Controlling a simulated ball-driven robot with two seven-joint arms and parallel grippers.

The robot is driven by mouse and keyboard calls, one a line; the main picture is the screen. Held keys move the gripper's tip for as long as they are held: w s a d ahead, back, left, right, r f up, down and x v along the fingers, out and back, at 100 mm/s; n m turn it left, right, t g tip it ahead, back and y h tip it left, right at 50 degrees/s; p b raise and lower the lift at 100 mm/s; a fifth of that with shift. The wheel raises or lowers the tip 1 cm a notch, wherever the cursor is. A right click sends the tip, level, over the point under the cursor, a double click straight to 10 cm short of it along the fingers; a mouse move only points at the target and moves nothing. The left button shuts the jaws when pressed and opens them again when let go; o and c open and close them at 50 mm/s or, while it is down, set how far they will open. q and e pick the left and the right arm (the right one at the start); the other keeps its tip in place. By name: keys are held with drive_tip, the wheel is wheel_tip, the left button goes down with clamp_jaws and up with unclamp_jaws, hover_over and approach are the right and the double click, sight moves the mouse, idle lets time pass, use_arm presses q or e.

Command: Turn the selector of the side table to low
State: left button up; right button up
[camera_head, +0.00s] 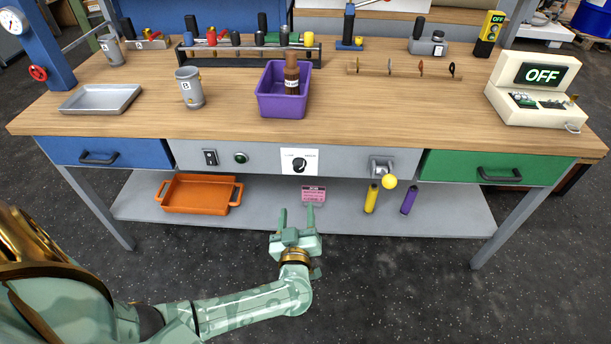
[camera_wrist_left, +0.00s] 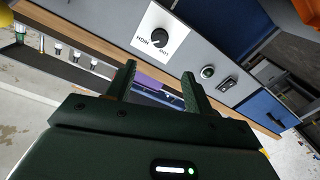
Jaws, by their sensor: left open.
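The selector is a black knob (camera_head: 299,164) on a white square plate in the middle of the table's grey front panel. Small words stand on the plate's upper left and upper right. In the wrist view the knob (camera_wrist_left: 159,40) and its plate appear turned over, and I cannot tell surely which word it points to. My left gripper (camera_head: 297,211) is open and empty, below and in front of the panel, apart from the knob. Its fingers (camera_wrist_left: 158,72) point toward the panel in the wrist view. My right gripper is not in view.
On the same panel are a black switch (camera_head: 210,157), a green button (camera_head: 241,157) and a lever with a yellow ball (camera_head: 389,181). Blue (camera_head: 95,152) and green (camera_head: 490,168) drawers flank it.

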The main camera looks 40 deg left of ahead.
use_arm(q)
drive_tip(key=b, duration=0.4)
approach(299, 169)
drive_tip(key=x, duration=0.4)
drive_tip(key=shift+w+a+f, duration=0.1)
drive_tip(key=shift+w+f, duration=0.1)
drive_tip(key=shift+f, duration=0.2)
drive_tip(key=b+x, duration=0.1)
drive_tip(key=x, duration=0.2)
drive_tip(key=shift+w+a+r+b, duration=0.15)
drive_tip(key=shift+w+a+b, duration=0.1)
drive_tip(key=shift+w+b, duration=0.1)
drive_tip(key=shift+w+a+r, duration=0.15)
drive_tip(key=shift+w+a, duration=0.05)
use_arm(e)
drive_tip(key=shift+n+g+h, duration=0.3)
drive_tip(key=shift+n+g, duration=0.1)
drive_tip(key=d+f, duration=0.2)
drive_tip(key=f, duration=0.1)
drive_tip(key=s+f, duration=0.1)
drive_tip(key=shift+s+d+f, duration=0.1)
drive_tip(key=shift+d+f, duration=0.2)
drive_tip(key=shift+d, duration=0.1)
use_arm(q)
drive_tip(key=c, duration=1)
